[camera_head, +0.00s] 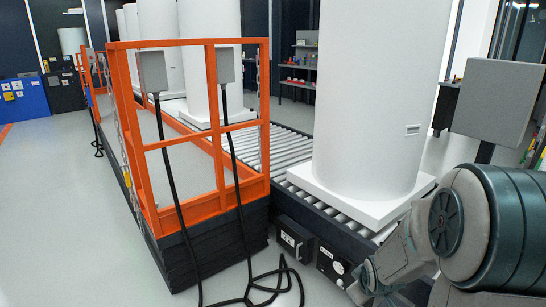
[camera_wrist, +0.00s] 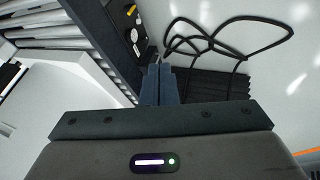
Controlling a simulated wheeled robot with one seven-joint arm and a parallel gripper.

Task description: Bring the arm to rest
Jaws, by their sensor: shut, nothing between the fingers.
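My arm enters at the lower right of the head view, its large grey-green joint in front of the conveyor's near end. My gripper (camera_wrist: 157,68) shows in the wrist view with its two dark fingers together and nothing between them. In the head view the gripper's fingers are hard to make out at the bottom edge. In the wrist view the fingers point toward the floor beside the conveyor's dark side, close in the picture to a black cable (camera_wrist: 240,50). I cannot tell whether they touch anything.
A large white tank (camera_head: 375,90) stands on the roller conveyor (camera_head: 240,150), close to my arm. An orange-railed platform (camera_head: 150,185) stands left of it. Black cables (camera_head: 262,285) lie looped on the floor. A grey box (camera_head: 497,98) stands at right. Floor at left is clear.

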